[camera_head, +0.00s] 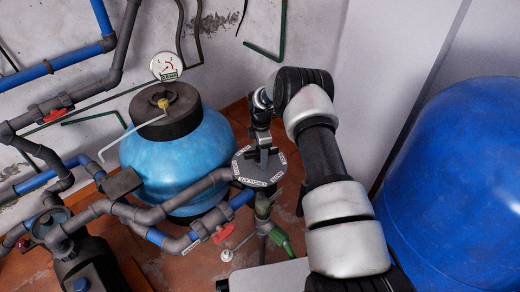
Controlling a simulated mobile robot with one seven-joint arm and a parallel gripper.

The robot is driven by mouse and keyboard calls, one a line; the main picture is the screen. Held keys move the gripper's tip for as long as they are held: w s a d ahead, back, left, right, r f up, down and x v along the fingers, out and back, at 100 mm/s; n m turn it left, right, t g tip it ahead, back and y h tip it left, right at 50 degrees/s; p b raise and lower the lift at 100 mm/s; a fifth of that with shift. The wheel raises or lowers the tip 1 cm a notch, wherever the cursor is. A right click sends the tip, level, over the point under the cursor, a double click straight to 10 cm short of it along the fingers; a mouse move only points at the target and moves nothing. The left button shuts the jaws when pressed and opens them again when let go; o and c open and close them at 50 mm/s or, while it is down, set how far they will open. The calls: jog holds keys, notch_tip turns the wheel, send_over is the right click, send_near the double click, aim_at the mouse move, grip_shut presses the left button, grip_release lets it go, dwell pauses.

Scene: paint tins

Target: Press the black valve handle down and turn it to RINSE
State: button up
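The valve (258,178) has a dark, many-sided top with white labels around its edge, and it stands in front of the light blue tank. The labels are too small to read surely, so I cannot pick out RINSE. The black valve handle (263,158) is a small dark shape on the valve top, partly hidden by my gripper. My gripper (261,143) points down from above, with its tips at or just over the handle. I cannot tell whether it touches the handle or whether its fingers are open or shut.
The light blue tank (165,160) stands behind left, with a pressure gauge (167,66) above it. Grey and blue pipes with red-handled valves (222,233) crowd the left and front. A big blue tank (465,190) fills the right. A green fitting (281,240) is below the valve.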

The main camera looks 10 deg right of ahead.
jog(key=shift+r, duration=0.1)
jog(key=shift+r+p, duration=1.5)
jog(key=shift+r, duration=1.95)
